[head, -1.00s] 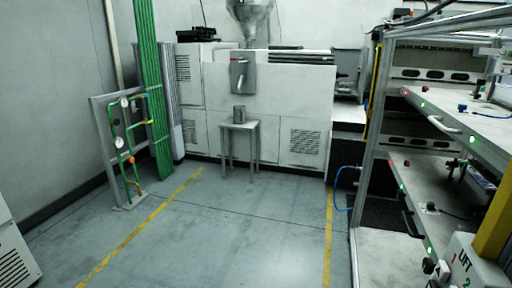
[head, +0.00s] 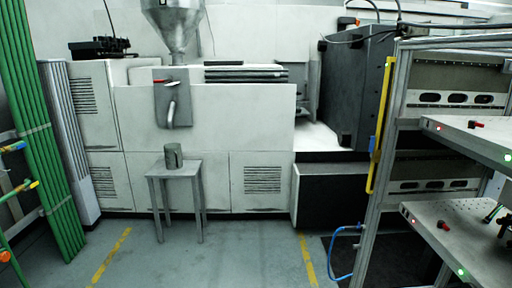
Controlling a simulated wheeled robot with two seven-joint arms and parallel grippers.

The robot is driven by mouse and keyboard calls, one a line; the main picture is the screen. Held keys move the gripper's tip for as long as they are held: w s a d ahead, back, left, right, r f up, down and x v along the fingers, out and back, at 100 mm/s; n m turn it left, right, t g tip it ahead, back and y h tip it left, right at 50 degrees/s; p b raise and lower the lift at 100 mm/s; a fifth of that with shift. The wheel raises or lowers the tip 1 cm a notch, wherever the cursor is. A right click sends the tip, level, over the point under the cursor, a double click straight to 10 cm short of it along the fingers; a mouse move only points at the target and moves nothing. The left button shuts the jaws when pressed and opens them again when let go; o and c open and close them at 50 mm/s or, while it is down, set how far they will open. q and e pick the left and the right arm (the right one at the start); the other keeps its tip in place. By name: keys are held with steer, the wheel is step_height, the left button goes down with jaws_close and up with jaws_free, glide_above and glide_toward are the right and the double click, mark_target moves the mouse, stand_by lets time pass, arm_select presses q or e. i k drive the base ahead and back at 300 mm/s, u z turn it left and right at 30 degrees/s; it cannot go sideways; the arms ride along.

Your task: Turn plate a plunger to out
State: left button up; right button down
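No part labelled plate a can be told for sure. At the right a rack holds an upper shelf plate (head: 465,137) and a lower shelf plate (head: 440,232). Whether either is the plunger is too small to tell. Both plates run out of the picture at the right. Neither of my grippers shows in the head view.
The rack's metal upright (head: 383,170) carries a yellow bar (head: 380,125); a blue hose (head: 344,255) loops at its foot. A white machine (head: 215,130) stands behind a small table (head: 178,170) with a metal can (head: 173,156). Floor (head: 240,262) in front is clear.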

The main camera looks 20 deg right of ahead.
mark_target(471, 123)
steer(key=z, duration=0.55)
steer(key=i, duration=1.9)
steer(key=z, duration=1)
